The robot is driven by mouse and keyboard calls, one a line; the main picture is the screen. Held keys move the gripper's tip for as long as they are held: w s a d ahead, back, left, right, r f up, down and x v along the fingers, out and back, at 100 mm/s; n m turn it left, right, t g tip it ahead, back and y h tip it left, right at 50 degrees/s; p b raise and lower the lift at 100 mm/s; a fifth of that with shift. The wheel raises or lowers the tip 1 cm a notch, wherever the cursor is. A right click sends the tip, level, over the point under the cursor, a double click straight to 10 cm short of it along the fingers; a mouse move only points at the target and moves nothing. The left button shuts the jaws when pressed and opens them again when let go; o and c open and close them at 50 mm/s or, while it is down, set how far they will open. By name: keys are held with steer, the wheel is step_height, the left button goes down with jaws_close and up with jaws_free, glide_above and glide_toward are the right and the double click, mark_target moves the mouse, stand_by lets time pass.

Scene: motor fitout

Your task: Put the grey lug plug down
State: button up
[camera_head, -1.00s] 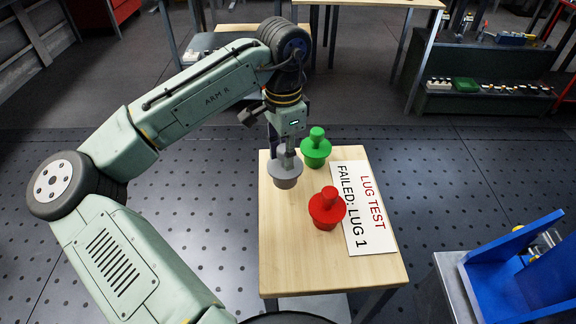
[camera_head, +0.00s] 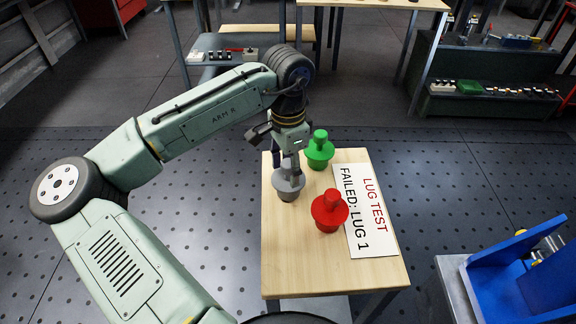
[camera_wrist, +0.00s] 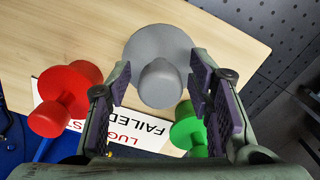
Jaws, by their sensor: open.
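The grey lug plug (camera_head: 288,184) stands upright on the wooden table (camera_head: 290,265), near its back left corner. It also shows in the wrist view (camera_wrist: 160,68), with its round knob toward me. My gripper (camera_head: 287,160) is just above the plug, pointing down. In the wrist view my gripper (camera_wrist: 160,92) has its two fingers apart on either side of the knob, with a gap on each side. The plug's underside is hidden, but it appears to rest on the tabletop.
The green plug (camera_head: 319,150) stands close behind and right of the grey one. The red plug (camera_head: 329,211) stands in front and to the right. A white sign (camera_head: 364,212) reading "LUG TEST FAILED: LUG 1" lies along the right edge. The table's front left is clear.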

steer(key=shift+r, duration=0.1)
step_height(320, 180, up, 12)
steer(key=b, duration=0.1)
stand_by(0.4)
